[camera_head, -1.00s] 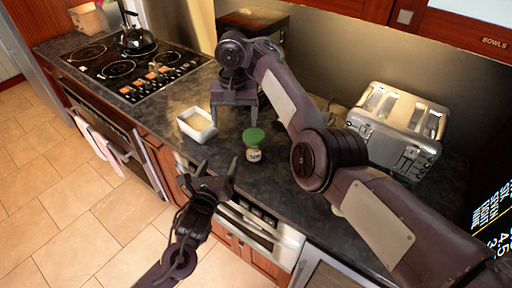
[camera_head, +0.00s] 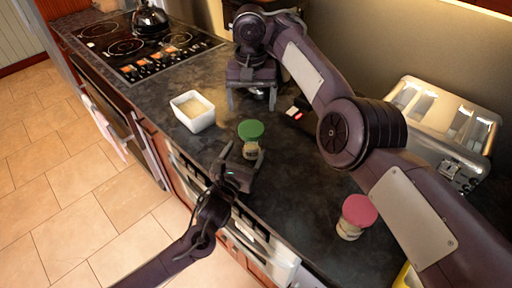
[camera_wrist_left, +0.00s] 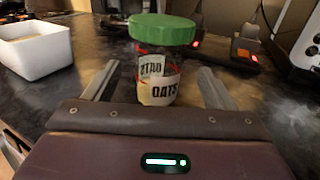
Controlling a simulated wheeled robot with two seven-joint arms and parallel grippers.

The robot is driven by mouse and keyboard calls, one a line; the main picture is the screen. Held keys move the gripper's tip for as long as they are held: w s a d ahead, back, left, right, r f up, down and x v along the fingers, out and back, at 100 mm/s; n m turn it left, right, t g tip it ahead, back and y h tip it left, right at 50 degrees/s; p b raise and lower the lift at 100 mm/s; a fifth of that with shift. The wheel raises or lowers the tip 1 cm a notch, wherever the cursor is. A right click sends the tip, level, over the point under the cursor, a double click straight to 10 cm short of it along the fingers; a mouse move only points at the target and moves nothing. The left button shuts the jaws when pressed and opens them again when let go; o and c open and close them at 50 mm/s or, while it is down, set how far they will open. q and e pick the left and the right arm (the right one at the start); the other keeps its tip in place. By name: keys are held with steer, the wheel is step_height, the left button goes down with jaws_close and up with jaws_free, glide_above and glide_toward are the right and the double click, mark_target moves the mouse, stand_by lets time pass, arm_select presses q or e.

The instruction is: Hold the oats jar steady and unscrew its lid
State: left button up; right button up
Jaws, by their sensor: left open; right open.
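The oats jar (camera_head: 250,150) stands upright on the dark counter, with its green lid (camera_head: 251,130) on. In the left wrist view the jar (camera_wrist_left: 157,80) shows its OATS label, and the green lid (camera_wrist_left: 163,28) sits on top. My left gripper (camera_head: 243,154) is open and low, with its fingers on either side of the jar; I cannot tell whether they touch it. My right gripper (camera_head: 252,101) is open and empty, pointing down over the counter behind the jar, apart from it.
A white square bowl (camera_head: 193,112) stands left of the jar. A pink-lidded jar (camera_head: 354,217) stands at the front right. A silver toaster (camera_head: 443,127) is at the right. The stove (camera_head: 133,45) with a kettle (camera_head: 150,18) is at the back left.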

arm_select(q)
steer(key=x, duration=0.6)
steer(key=shift+w+d+r, duration=0.1)
steer(key=shift+w+r, duration=0.05)
steer(key=shift+w, duration=0.1)
arm_select(e)
steer(key=shift+s+a+r, duration=0.1)
steer(key=shift+s+a, duration=0.05)
arm_select(q)
steer(key=shift+w+d, duration=0.15)
steer(key=shift+w, duration=0.2)
steer(key=shift+s, duration=0.1)
